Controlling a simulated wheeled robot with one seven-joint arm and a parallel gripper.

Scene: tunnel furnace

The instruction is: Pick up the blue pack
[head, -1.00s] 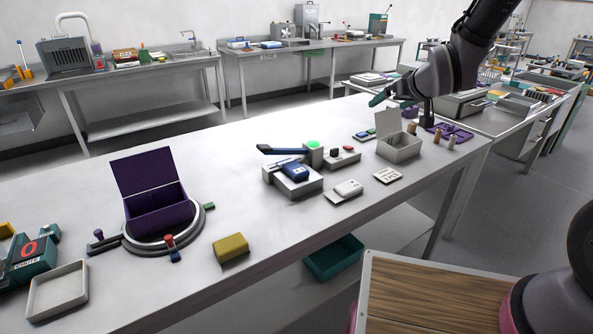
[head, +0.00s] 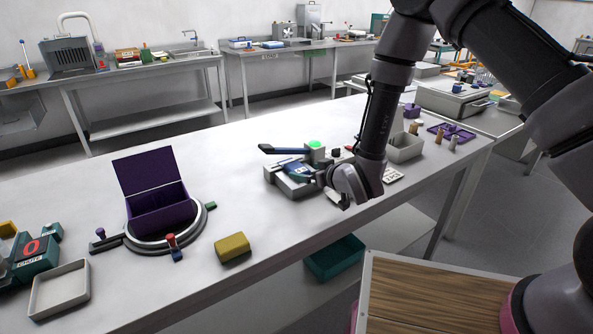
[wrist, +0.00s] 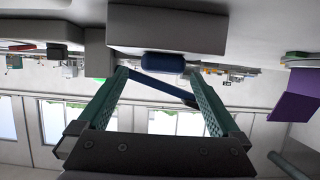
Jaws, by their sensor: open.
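The wrist view is upside down; there the blue pack (wrist: 163,62) shows against the grey block (wrist: 165,30). My gripper (head: 330,187) is low beside the device, on its right near side. In the wrist view my gripper's (wrist: 156,75) two teal fingers are spread and empty, pointing toward the pack. The pack appears beyond the fingertips, not clearly between them.
A blue lever (head: 283,150) and a green button (head: 315,145) are behind the pack. A purple open box (head: 160,210) stands on a round base at left, with a yellow block (head: 233,248) nearer. A grey open box (head: 406,149) is at right.

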